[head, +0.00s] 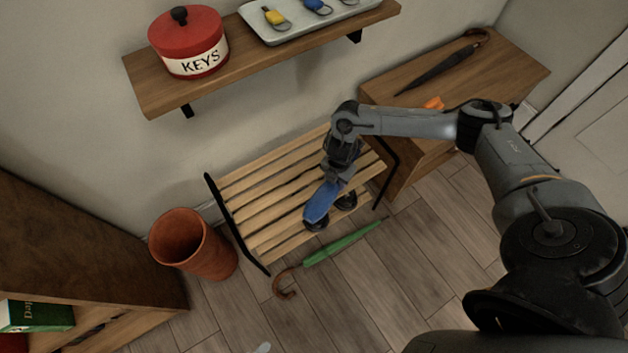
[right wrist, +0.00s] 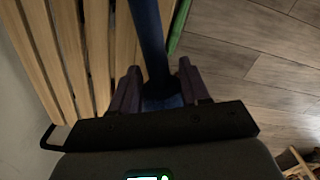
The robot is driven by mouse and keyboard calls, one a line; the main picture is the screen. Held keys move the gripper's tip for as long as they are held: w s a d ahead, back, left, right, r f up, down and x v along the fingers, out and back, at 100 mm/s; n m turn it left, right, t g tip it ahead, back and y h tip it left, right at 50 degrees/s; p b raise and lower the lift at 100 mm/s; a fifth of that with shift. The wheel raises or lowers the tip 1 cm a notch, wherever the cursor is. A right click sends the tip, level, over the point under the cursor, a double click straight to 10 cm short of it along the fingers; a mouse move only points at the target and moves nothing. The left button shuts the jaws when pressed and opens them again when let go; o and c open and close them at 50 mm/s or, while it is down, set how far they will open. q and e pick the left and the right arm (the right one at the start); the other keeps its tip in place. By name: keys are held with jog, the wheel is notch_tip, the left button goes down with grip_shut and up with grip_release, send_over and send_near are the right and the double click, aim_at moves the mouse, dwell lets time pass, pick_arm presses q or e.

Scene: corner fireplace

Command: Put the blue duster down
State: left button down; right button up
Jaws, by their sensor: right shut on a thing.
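The blue duster (head: 321,203) is over the front part of the slatted wooden bench (head: 262,203) in the head view. My right gripper (head: 337,176) is shut on it and points down over the bench. In the right wrist view, the duster's blue shaft (right wrist: 149,40) runs up between the two fingers of my right gripper (right wrist: 160,88). Bench slats (right wrist: 70,50) lie beneath it on the left. I cannot tell whether the duster touches the slats. My left gripper is not in view.
Dark round-ended items (head: 346,202) sit by the duster. A green umbrella (head: 343,243) lies on the floor in front of the bench. A terracotta pot (head: 205,248) stands left; a wooden cabinet (head: 520,75) with a black umbrella (head: 440,67) stands right. The bench's left part is clear.

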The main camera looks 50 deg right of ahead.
jog(key=b, duration=0.5)
send_over(316, 181)
jog(key=f, duration=0.5)
jog(key=shift+s+a, duration=0.1)
jog(key=shift+s, duration=0.3)
jog(key=shift+w+f, duration=0.15)
jog(key=shift+w, duration=0.3)
notch_tip(316, 181, down, 4)
jog(key=b, duration=0.3)
jog(key=shift+f, duration=0.1)
jog(key=o, duration=0.9)
jog(key=shift+o, duration=0.2)
